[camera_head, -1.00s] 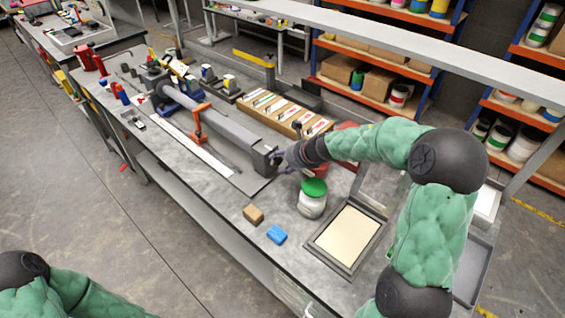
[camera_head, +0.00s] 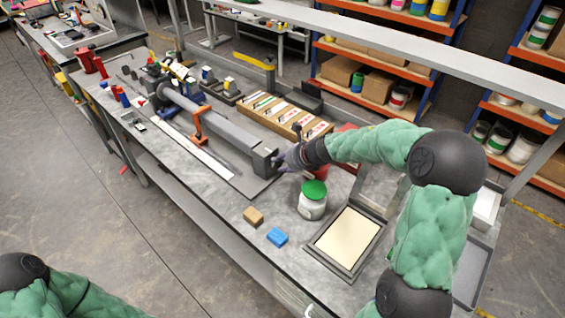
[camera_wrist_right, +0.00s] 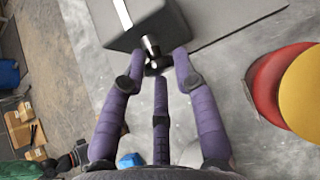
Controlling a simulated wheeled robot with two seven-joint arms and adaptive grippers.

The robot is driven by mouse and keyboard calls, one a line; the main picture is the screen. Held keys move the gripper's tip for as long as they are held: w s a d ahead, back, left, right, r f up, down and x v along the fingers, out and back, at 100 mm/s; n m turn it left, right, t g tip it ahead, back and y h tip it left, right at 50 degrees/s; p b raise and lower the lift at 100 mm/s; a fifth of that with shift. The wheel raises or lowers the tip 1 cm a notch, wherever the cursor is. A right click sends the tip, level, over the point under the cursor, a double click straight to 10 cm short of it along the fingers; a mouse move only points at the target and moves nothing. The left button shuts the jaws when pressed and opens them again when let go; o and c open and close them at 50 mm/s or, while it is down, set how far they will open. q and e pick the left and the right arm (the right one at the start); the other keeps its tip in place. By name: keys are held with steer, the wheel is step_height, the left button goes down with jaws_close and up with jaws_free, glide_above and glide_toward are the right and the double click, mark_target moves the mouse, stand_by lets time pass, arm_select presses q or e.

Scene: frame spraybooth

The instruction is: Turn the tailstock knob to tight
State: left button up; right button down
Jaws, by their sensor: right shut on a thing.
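The tailstock (camera_head: 265,158) is the grey block at the near right end of the long lathe-like machine on the bench. It also shows at the top of the right wrist view (camera_wrist_right: 125,38). A short metal shaft with a small dark knob (camera_wrist_right: 156,64) sticks out of its end face. My right gripper (camera_head: 280,160) is at that end, and its purple fingers close around the knob in the right wrist view. The knob's mark or turn angle is too small to tell. My left gripper is out of view; only part of my left arm shows at lower left.
A white jar with a green lid (camera_head: 313,200) stands close below my right wrist. A tan block (camera_head: 253,216), a blue block (camera_head: 277,237) and a framed panel (camera_head: 346,239) lie nearer. A wooden rack (camera_head: 287,114) stands behind. Bare bench lies left of the jar.

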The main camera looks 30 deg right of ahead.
steer(key=shift+s+f, duration=0.1)
steer(key=shift+f, duration=0.05)
steer(key=y+p, duration=0.1)
steer(key=p, duration=0.2)
steer(key=m+g+y+p, duration=0.1)
steer(key=y+p, duration=0.1)
steer(key=p, duration=0.1)
steer(key=shift+d+m, duration=0.2)
steer(key=shift+m, duration=0.1)
steer(key=shift+f+m+y+p, duration=0.1)
steer(key=shift+m+y+p, duration=0.4)
steer(key=shift+p, duration=0.5)
steer(key=shift+f+g+y+p, duration=0.1)
steer(key=shift+g+y+p, duration=0.25)
steer(key=shift+y, duration=0.25)
steer(key=c, duration=1)
jaws_free()
steer(key=shift+o, duration=0.2)
steer(key=shift+d, duration=0.1)
